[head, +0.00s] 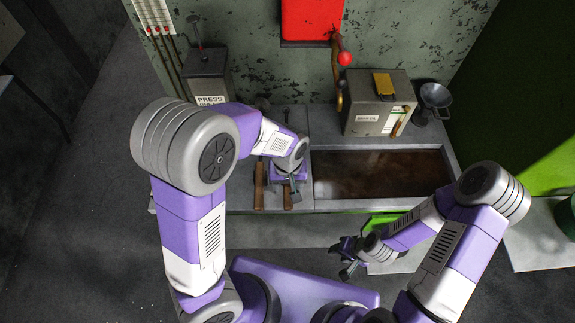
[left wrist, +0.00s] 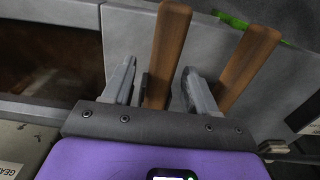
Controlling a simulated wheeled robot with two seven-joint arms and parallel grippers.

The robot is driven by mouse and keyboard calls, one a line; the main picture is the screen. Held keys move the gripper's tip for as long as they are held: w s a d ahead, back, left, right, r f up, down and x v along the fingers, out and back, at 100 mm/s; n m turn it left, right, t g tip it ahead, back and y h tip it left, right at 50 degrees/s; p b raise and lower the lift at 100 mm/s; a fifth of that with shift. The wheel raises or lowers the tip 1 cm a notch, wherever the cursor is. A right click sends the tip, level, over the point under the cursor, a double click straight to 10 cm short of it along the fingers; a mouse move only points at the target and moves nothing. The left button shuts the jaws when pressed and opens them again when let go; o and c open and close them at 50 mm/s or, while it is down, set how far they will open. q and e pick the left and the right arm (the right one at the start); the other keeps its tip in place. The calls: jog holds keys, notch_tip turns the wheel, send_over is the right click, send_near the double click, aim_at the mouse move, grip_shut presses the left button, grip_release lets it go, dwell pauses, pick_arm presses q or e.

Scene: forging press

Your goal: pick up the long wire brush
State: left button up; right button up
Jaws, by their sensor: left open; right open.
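Two brown wooden handles lie side by side on the grey bench left of the trough in the head view: a left one (head: 259,186) and a right one (head: 288,198). In the left wrist view, one handle (left wrist: 168,45) passes between the fingers of my left gripper (left wrist: 159,72), and the other handle (left wrist: 249,62) lies outside them. My left gripper (head: 291,187) is open over the right handle. The far ends are hidden, so I cannot tell which handle is the long wire brush's. My right gripper (head: 346,257) is open and empty, in front of the bench.
A trough (head: 380,203) with dark brown contents is set in the bench. Behind it stand a grey-green box (head: 362,103) and a metal funnel-like vessel (head: 434,99). A box labelled PRESS (head: 209,78) stands behind my left arm. A red panel (head: 311,20) is on the wall.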

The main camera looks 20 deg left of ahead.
pick_arm(q)
jog(key=shift+f, duration=0.1)
grip_shut()
dwell(0.3)
